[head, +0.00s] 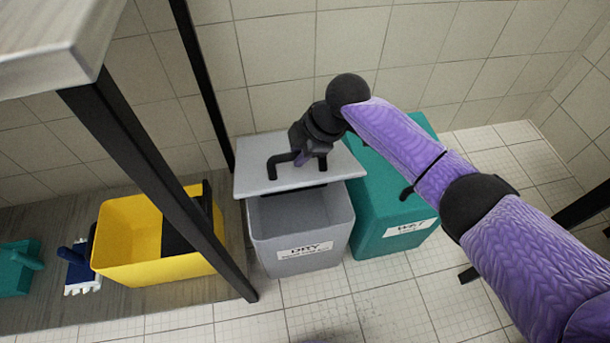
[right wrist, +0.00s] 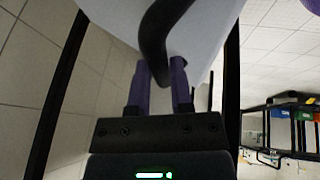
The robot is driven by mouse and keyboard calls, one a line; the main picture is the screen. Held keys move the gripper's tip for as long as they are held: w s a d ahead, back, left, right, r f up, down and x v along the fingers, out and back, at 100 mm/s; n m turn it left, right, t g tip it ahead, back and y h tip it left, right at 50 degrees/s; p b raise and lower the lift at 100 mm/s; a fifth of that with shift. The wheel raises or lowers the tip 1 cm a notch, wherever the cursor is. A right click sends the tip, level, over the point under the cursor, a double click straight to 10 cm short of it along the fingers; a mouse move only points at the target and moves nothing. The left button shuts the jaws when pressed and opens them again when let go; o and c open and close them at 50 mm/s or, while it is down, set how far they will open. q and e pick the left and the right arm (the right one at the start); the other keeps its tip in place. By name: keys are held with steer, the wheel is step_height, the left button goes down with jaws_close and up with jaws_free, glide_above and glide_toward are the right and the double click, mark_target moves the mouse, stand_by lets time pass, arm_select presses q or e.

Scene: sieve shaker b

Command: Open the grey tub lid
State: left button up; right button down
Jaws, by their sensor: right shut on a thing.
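The grey tub (head: 300,225) stands on the tiled floor with a white label reading "DRY" on its front. Its grey lid (head: 250,182) is raised and tilted back, and the tub's empty-looking inside shows below it. A black bar handle (head: 272,168) is on the lid. My right gripper (head: 303,158) is at the handle's right part. In the right wrist view its two purple fingers (right wrist: 160,85) are shut on the black handle (right wrist: 155,45), with the pale lid (right wrist: 210,25) behind. My left gripper is not in view.
A teal tub (head: 385,215) with a "WET" label and a black handle stands close on the right. A yellow bucket (head: 145,240) sits on a low shelf at the left. A black table leg (head: 150,180) crosses in front of it. The tiled wall is close behind.

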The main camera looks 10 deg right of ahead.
steer(key=w+r, duration=0.2)
steer(key=w, duration=0.1)
steer(key=shift+r+b, duration=0.15)
steer(key=shift+b, duration=0.15)
steer(key=shift+w+r, duration=0.15)
steer(key=shift+r, duration=0.05)
steer(key=c, duration=0.5)
jaws_free()
steer(key=shift+w, duration=0.1)
steer(key=shift+c, duration=0.2)
